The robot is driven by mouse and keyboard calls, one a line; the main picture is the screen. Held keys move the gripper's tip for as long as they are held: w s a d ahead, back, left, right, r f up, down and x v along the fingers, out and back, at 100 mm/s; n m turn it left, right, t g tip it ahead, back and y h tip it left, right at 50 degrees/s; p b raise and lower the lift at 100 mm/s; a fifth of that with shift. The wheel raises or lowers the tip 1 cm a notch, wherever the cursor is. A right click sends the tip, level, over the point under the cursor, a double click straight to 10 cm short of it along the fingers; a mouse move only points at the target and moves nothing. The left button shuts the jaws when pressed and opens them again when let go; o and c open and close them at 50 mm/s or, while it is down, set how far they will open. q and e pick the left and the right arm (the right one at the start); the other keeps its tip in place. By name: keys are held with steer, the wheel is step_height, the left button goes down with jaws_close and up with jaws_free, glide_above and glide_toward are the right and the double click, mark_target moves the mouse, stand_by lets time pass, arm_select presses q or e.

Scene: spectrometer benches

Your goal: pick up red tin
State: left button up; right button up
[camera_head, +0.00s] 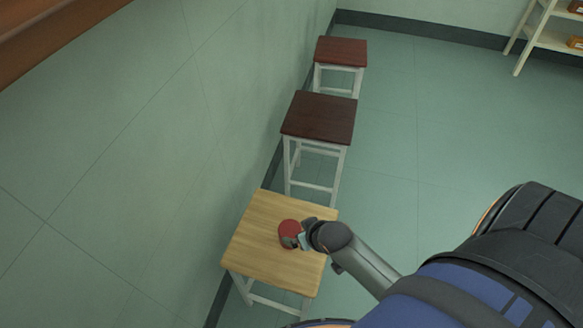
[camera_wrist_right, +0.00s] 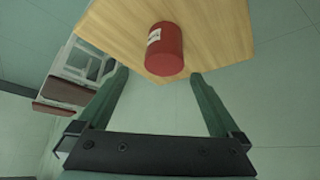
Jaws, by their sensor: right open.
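The red tin (camera_head: 288,227) stands on the light wooden stool (camera_head: 259,220), nearest of the stools in the head view. In the right wrist view the red tin (camera_wrist_right: 165,50) shows a white label on its side, and it lies beyond the fingertips, roughly between their lines. My right gripper (camera_head: 303,235) is beside the tin in the head view, partly covering its lower right. In the right wrist view my right gripper (camera_wrist_right: 158,75) has its two fingers wide apart with nothing between them. Whether a finger touches the tin is unclear. My left gripper is not in view.
Two dark red-brown stools, a middle one (camera_head: 320,117) and a far one (camera_head: 342,51), stand in a row along the green wall (camera_head: 150,120). A pale shelf (camera_head: 551,40) with small items is at the top right. The floor (camera_head: 430,130) right of the stools is clear.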

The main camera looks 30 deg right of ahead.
mark_target(290, 229)
steer(key=x, duration=0.3)
steer(key=shift+w+a, duration=0.25)
steer(key=shift+w, duration=0.05)
steer(key=shift+b+x, duration=1)
steer(key=shift+x, duration=1.55)
steer(key=shift+w+a+r, duration=0.1)
steer(key=shift+w, duration=0.1)
steer(key=c, duration=1.2)
steer(key=shift+c, duration=0.5)
steer(key=shift+r, duration=0.15)
